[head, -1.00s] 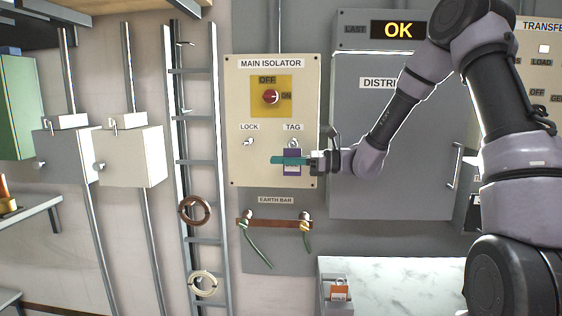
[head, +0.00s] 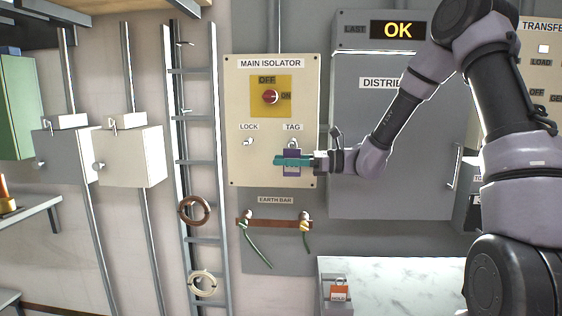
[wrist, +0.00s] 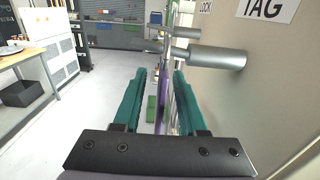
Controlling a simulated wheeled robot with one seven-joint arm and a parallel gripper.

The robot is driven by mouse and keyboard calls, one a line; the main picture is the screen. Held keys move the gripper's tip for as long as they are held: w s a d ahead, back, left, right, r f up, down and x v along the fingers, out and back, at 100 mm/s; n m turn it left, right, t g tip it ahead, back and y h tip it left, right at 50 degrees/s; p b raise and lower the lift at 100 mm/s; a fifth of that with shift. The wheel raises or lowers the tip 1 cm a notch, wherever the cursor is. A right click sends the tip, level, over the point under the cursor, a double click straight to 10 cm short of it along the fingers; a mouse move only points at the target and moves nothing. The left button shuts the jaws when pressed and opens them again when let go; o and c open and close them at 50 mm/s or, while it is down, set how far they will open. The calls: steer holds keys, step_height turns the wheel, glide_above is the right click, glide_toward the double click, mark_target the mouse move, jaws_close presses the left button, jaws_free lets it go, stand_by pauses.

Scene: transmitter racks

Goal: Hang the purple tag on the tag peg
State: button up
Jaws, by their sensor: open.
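The purple tag (head: 292,169) is upright against the cream isolator panel, just under the TAG label. Its top is at the tag peg (wrist: 218,57). In the head view a pale loop shows there; I cannot tell for sure whether it goes round the peg. My gripper (head: 290,161) comes in from the right, its teal fingers level across the tag's middle and hiding part of it. In the wrist view the tag (wrist: 162,112) is a thin edge-on strip between the fingers of my gripper (wrist: 160,80), which are open with gaps at their sides.
The lock peg (head: 249,142) is left of the tag, below the red isolator knob (head: 271,97). The earth bar (head: 274,222) with green leads is below the panel. A grey distribution cabinet (head: 385,150) stands right, behind my arm. An orange padlock (head: 338,292) is on the bench.

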steer(key=d, duration=1)
steer(key=s+d+r+n+g+h, duration=0.15)
steer(key=s+d+n+h, duration=0.25)
steer(key=s+n+h, duration=0.7)
steer(key=s+d+r+n+t+h, duration=0.1)
steer(key=s+d+r+t+h, duration=0.1)
steer(key=s+d+r+t, duration=0.2)
steer(key=s+d+r+n+t+h, duration=0.2)
steer(key=s+d, duration=0.4)
steer(key=d, duration=0.3)
step_height(320, 180, up, 2)
steer(key=shift+s+r+t+h, duration=0.25)
steer(key=shift+t+h, duration=0.25)
steer(key=shift+t, duration=0.55)
steer(key=shift+d, duration=0.1)
stand_by(1.4)
